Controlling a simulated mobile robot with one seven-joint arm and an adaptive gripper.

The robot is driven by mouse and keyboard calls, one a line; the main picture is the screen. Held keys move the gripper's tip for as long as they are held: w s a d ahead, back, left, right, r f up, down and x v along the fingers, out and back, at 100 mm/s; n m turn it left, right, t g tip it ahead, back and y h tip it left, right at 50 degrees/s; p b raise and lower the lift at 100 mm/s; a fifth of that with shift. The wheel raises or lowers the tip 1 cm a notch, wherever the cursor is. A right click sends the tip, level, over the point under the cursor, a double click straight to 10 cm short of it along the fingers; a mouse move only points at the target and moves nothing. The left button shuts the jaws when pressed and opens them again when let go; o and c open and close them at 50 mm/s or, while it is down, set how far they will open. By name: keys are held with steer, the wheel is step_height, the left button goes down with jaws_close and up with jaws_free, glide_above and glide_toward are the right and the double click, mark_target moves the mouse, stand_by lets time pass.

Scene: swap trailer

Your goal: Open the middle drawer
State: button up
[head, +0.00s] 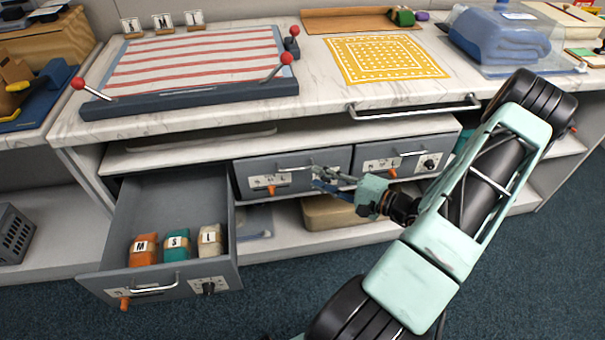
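The middle drawer (335,159) is a grey front under the counter, closed, with a metal bar handle (290,168) and an orange knob on a pale plate below it. My gripper (318,173) reaches in from the right, with its fingertips at or very near the right end of that handle. At this size I cannot tell whether the fingers touch the handle or are shut. The left drawer (222,262) is pulled well out and holds an orange bundle (143,250) marked M, a teal one (177,245) marked S and a cream one (210,240) marked L. The right drawer (440,147) is closed.
A long bar handle (415,108) runs along the counter edge above the drawers. A tan box (330,213) sits on the shelf below. The open left drawer juts out beside the middle one. Blue carpet (285,285) is clear in front of the middle drawer.

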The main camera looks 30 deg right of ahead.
mark_target(298, 170)
steer(key=x, duration=0.6)
steer(key=shift+w+f+b, duration=0.1)
steer(key=shift+w+b, duration=0.05)
steer(key=shift+b, duration=0.25)
steer(key=shift+c, duration=0.2)
jaws_close()
